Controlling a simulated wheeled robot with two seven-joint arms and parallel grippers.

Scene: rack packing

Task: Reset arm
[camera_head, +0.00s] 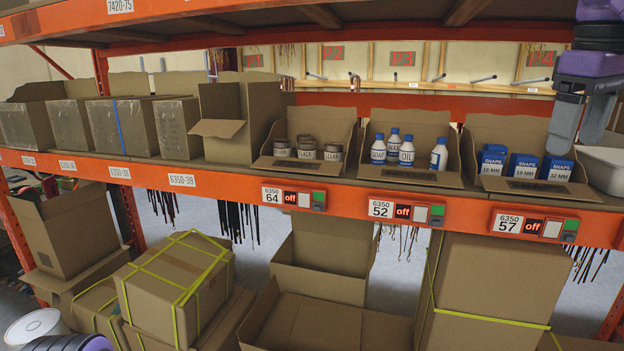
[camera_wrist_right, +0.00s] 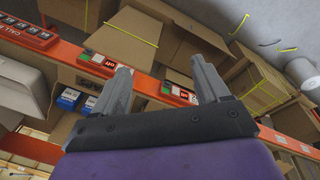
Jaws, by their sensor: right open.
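My right gripper (camera_head: 577,138) is at the top right of the head view, pointing down in front of the right end of the shelf. It is open, and nothing shows between its fingers. In the right wrist view its two grey fingers (camera_wrist_right: 161,68) stand apart with a gap between them. Of my left arm only a dark and purple part shows at the bottom left of the head view; its gripper is out of sight.
On the orange shelf (camera_head: 235,185), open cardboard bins hold dark jars (camera_head: 307,151), white-blue bottles (camera_head: 407,152) and blue boxes (camera_head: 523,167). A pale tub (camera_head: 606,170) sits near my right gripper. Cartons (camera_head: 175,285) stand below. An upper shelf (camera_head: 250,20) overhangs.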

